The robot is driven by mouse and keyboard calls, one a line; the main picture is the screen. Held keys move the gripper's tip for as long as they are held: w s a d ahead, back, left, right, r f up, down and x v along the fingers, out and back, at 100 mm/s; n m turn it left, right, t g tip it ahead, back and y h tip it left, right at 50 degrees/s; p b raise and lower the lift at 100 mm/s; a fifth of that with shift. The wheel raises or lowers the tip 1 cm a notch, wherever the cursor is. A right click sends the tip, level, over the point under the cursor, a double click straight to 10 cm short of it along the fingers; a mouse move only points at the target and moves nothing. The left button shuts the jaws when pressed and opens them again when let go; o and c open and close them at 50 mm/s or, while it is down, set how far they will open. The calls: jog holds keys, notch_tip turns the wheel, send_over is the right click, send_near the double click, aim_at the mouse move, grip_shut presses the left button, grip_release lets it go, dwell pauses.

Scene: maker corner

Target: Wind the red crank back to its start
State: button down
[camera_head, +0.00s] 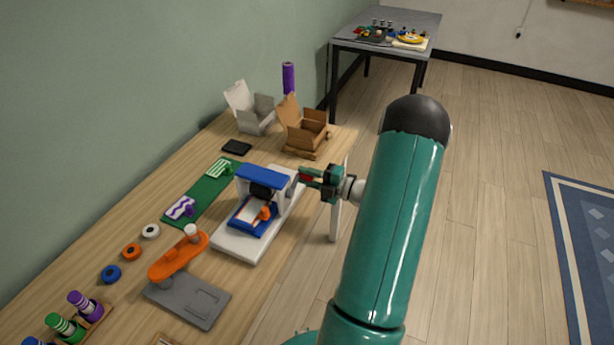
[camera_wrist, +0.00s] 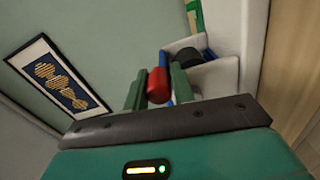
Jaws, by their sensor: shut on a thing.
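The red crank handle (camera_wrist: 157,86) shows between the two green fingers of my gripper (camera_wrist: 158,88) in the wrist view. In the head view a bit of the red crank (camera_head: 306,178) shows at the fingertips of my gripper (camera_head: 312,176). The gripper is shut on the handle, at the right side of a small white and blue machine (camera_head: 264,174). The machine has a white base (camera_head: 234,246), a blue top bar and a blue bed with an orange piece (camera_head: 266,212). The crank's arm is mostly hidden by my gripper.
Two open boxes, one grey (camera_head: 258,116) and one brown (camera_head: 304,134), stand behind the machine. An orange stand (camera_head: 178,256), a grey plate (camera_head: 188,300) and several spools lie to the left and front.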

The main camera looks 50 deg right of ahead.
jog(key=shift+s+a+f, duration=0.1)
jog(key=shift+a, duration=0.1)
jog(key=c, duration=1.2)
grip_release()
jog(key=shift+s, duration=0.1)
jog(key=shift+d, duration=0.1)
jog(key=v, duration=1.3)
jog(key=shift+s+d, duration=0.2)
jog(key=shift+c, duration=0.5)
